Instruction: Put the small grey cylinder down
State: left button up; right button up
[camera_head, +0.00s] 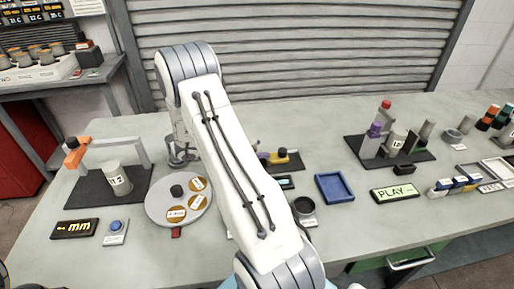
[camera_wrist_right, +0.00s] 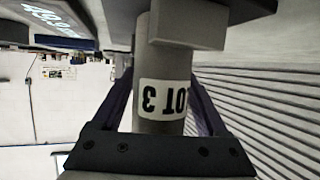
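The small grey cylinder (camera_wrist_right: 155,55) shows in the right wrist view, with a white label reading "LOT 3" upside down. My right gripper (camera_wrist_right: 162,88) has its dark purple fingers on both sides of it and appears shut on it. The cylinder's far end meets a grey block (camera_wrist_right: 187,28) and a dark flat surface at the picture's top; whether it touches them I cannot tell. In the head view, my right arm crosses the middle of the bench and hides most of the gripper and the cylinder. My left gripper is not in view.
A round grey tray (camera_head: 157,212) with brown discs lies left of my arm. A dark mat (camera_head: 85,190) carries an orange-tipped gantry and a labelled cylinder (camera_head: 118,180). Bare bench lies between.

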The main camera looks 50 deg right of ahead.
jog(key=shift+o, duration=0.4)
jog(key=shift+r, duration=0.1)
jog(key=shift+a+r, duration=0.1)
jog(key=shift+r, duration=0.05)
jog(key=v, duration=1.1)
jog(key=shift+w+a+r, duration=0.2)
jog(key=shift+a+r, duration=0.05)
jog(key=shift+a, duration=0.05)
